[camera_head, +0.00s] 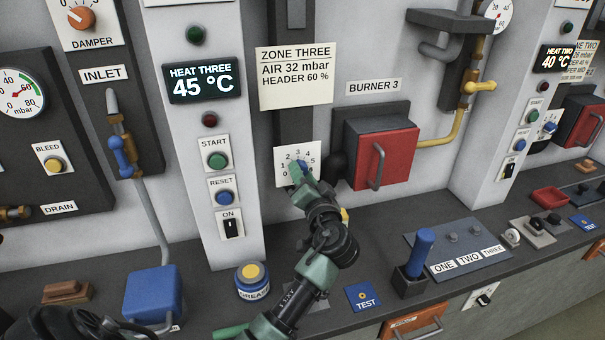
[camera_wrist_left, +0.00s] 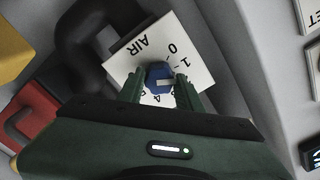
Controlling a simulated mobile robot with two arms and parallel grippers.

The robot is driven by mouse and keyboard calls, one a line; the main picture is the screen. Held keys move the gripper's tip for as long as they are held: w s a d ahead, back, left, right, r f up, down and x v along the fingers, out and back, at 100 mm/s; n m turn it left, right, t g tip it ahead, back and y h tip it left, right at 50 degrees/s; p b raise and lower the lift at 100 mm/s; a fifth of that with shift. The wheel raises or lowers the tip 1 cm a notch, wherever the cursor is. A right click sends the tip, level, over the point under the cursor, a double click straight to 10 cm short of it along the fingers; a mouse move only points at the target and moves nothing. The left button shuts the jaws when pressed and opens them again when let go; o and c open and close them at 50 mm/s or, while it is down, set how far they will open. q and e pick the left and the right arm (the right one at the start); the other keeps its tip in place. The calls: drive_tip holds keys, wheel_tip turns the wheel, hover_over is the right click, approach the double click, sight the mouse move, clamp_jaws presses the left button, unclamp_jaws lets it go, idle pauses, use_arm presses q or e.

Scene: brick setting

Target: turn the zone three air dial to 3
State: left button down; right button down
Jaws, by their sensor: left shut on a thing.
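The zone three air dial has a small blue knob (camera_head: 303,166) on a white numbered plate (camera_head: 284,178), below the ZONE THREE card (camera_head: 294,79). My left gripper (camera_head: 299,172) reaches up to it from below and covers part of the plate. In the left wrist view, the blue knob (camera_wrist_left: 158,76) sits between the two green fingers of my left gripper (camera_wrist_left: 158,86), which are shut on it. The plate (camera_wrist_left: 190,50) appears upside down there, with AIR, 0 and 1 readable. A pale mark shows on the knob, but I cannot tell which number it points to. My right gripper is out of view.
A red burner door (camera_head: 390,155) with a handle stands just right of the dial. A column with START (camera_head: 218,160), RESET and ON controls is to its left. On the bench below are a grease tin (camera_head: 252,282), a TEST plate (camera_head: 362,298) and a blue-handled lever (camera_head: 420,250).

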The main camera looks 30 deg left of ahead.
use_arm(q)
drive_tip(key=shift+m+p, duration=2.8)
drive_tip(key=shift+m, duration=3.3)
drive_tip(key=c, duration=0.9)
unclamp_jaws()
drive_tip(key=shift+d, duration=0.1)
drive_tip(key=shift+c, duration=0.2)
